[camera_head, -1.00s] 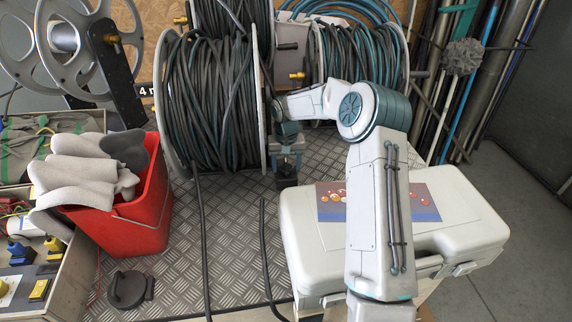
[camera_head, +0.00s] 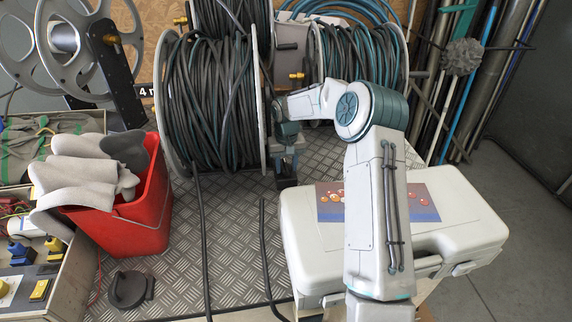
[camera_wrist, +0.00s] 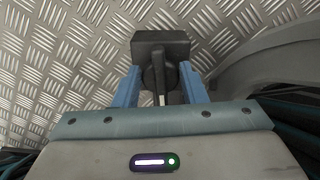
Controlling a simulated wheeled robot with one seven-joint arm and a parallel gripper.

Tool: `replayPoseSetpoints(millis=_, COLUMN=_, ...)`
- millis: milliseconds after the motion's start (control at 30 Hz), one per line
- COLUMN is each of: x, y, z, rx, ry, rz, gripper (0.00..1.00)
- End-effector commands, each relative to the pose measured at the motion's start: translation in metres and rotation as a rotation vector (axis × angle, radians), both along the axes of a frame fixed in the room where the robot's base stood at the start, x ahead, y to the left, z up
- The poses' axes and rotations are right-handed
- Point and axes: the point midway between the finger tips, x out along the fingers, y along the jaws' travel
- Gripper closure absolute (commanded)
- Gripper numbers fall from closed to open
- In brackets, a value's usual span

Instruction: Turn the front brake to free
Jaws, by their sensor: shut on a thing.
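The front brake (camera_wrist: 160,45) is a black block with a dark turning handle (camera_wrist: 170,77) and a small pale mark, seen between my fingers in the wrist view. In the head view the brake (camera_head: 286,183) is a small dark block on the metal plate floor, at the right foot of the large hose reel (camera_head: 213,105). My gripper (camera_wrist: 159,72) points down over it, its two blue fingers either side of the handle and shut on it. In the head view my gripper (camera_head: 286,163) hides part of the brake. The exact handle angle is hard to tell.
The large reel's flange stands close left of my gripper. A white case (camera_head: 455,215) lies to the right, under my arm. Loose black hose ends (camera_head: 268,255) lie on the plate in front. A second reel (camera_head: 360,60) stands behind.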

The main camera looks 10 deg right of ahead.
Motion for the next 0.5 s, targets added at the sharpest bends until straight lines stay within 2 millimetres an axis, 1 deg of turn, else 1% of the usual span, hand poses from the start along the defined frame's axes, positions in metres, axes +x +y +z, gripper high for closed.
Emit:
replayPoseSetpoints(millis=133, x=0.0007, y=0.0002, z=0.0009, rx=0.0, ry=-0.003, rz=0.001, gripper=0.85)
replayPoseSetpoints(millis=167, x=0.0007, y=0.0002, z=0.001, rx=0.0, ry=-0.003, rz=0.001, gripper=0.54)
replayPoseSetpoints(millis=200, x=0.0007, y=0.0002, z=0.0009, rx=0.0, ry=-0.003, rz=0.001, gripper=0.43)
replayPoseSetpoints(millis=233, x=0.0006, y=0.0002, z=0.0009, rx=0.0, ry=-0.003, rz=0.001, gripper=0.41)
replayPoseSetpoints(millis=500, x=0.0005, y=0.0001, z=0.0016, rx=-0.001, ry=-0.002, rz=0.0, gripper=0.41)
